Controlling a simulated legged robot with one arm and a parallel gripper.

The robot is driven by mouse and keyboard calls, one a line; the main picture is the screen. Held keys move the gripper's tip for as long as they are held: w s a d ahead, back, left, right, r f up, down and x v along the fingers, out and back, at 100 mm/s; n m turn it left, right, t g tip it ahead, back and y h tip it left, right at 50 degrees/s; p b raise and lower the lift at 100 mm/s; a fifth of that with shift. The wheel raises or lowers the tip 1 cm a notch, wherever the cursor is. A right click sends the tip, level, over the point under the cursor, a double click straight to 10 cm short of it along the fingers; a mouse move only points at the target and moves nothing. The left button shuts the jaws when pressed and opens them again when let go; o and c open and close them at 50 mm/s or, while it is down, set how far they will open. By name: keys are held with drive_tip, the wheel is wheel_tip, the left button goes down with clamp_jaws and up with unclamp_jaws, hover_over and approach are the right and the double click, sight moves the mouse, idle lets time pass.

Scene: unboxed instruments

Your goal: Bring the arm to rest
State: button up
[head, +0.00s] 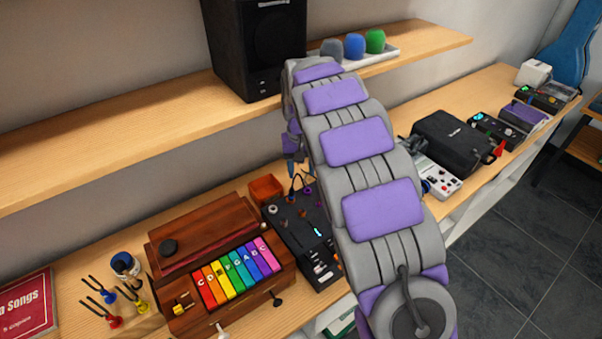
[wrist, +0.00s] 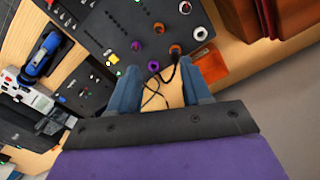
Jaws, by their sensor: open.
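My gripper (wrist: 161,85) shows in the wrist view with its two blue fingers spread apart and nothing held between them. A thin black cable and bare wood show beyond the gap. My arm rises through the middle of the head view in grey and purple segments and bends down at the top. The gripper end (head: 292,168) is small and partly hidden behind the arm in the head view. It hangs above the bench (head: 75,285), near a black control panel (head: 300,228) with knobs. The panel (wrist: 110,28) also shows past the fingers in the wrist view.
A wooden instrument (head: 200,235) with coloured keys and an orange box (head: 266,188) stand left of the panel. A shelf (head: 130,130) above carries a black speaker (head: 255,50) close to my arm. A black case (head: 450,140) and small devices line the bench at right.

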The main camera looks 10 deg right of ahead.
idle(0.4)
drive_tip(key=s+d+r, duration=0.2)
drive_tip(key=s, duration=0.3)
drive_tip(key=s+d+r, duration=0.2)
drive_tip(key=s+r, duration=0.1)
drive_tip(key=s, duration=0.2)
drive_tip(key=s+d+f+g+b, duration=0.1)
drive_tip(key=s+f, duration=0.1)
drive_tip(key=s, duration=3.1)
drive_tip(key=shift+s+g+b, duration=0.35)
drive_tip(key=shift+g, duration=0.05)
